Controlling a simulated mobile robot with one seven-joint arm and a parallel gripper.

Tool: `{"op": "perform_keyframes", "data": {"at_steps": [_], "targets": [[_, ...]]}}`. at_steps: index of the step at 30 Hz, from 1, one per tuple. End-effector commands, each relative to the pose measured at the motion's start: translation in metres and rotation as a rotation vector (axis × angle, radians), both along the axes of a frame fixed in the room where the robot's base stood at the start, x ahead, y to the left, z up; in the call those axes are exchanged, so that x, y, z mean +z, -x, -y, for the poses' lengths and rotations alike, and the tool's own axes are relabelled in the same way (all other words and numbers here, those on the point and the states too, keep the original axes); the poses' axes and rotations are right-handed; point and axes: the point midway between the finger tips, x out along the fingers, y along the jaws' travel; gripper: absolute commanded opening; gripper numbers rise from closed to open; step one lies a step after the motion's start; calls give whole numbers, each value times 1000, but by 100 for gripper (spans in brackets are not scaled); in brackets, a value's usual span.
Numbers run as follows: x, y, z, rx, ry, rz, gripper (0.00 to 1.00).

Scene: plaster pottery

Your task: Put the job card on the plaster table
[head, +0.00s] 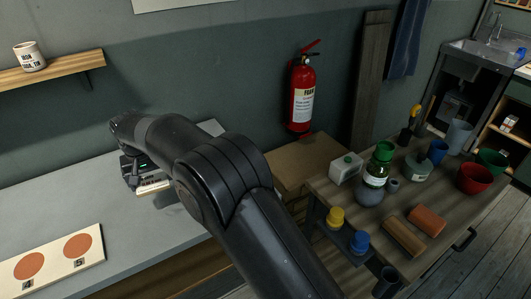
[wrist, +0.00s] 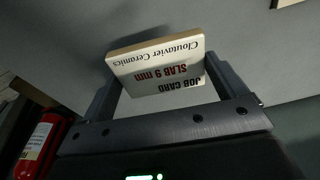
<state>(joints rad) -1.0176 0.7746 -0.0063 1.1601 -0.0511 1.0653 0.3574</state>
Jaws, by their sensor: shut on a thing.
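The job card (wrist: 158,65) is a small cream-white slab with black and red print, "JOB CARD SLAB 9 mm", upside down in the wrist view. My gripper (wrist: 160,88) is shut on it, with one finger at each side edge. In the head view the card (head: 154,187) shows as a pale strip under my gripper (head: 138,178), partly hidden by my arm. It is over the long grey-topped table (head: 55,207), which looks like the plaster table. I cannot tell whether the card touches the top.
A board with numbered terracotta discs (head: 54,263) lies at the table's front left. A wooden workbench (head: 340,195) with bottles, jars and bowls stands to the right. A fire extinguisher (head: 301,95) hangs on the wall. A shelf (head: 55,70) holds a mug. The grey top's left part is clear.

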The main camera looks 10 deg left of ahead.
Motion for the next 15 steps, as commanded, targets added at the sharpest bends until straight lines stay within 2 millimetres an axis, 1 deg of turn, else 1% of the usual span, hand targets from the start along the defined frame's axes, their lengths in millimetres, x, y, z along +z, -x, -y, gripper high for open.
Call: {"op": "perform_keyframes", "data": {"at_steps": [2, 5, 8, 9, 12, 14, 15], "targets": [[3, 0, 0, 0, -1, 1, 68], [19, -1, -1, 0, -3, 2, 68], [53, -1, -1, -1, -7, 5, 68], [72, -2, -1, -1, -7, 6, 68], [117, -1, -1, -2, -7, 5, 68], [136, -1, -1, -1, -5, 3, 68], [149, -1, -1, -1, -5, 3, 68]]}}
